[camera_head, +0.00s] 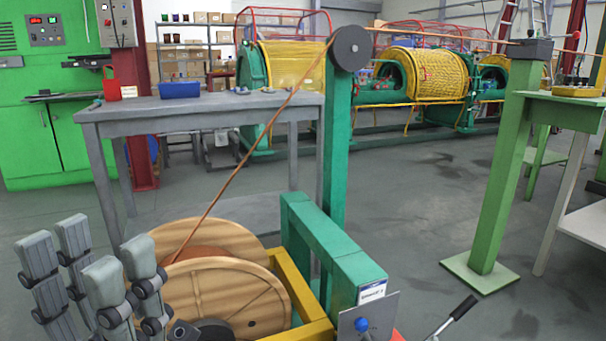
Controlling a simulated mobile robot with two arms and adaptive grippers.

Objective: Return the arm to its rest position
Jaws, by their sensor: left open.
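My left gripper (92,262) shows at the bottom left in the head view. Its grey jointed fingers point up and stand apart, with nothing seen between them. It is in front of and to the left of a wooden cable reel (222,296), and its near fingers overlap the reel's left edge in the picture. I cannot tell whether they touch. My right gripper is not in the picture.
A copper-coloured strand (245,158) runs from the reel up to a dark pulley (351,48) on a green post (337,150). A grey table (215,103) stands behind the reel. A green stand (497,170) is at right. The floor between (420,220) is clear.

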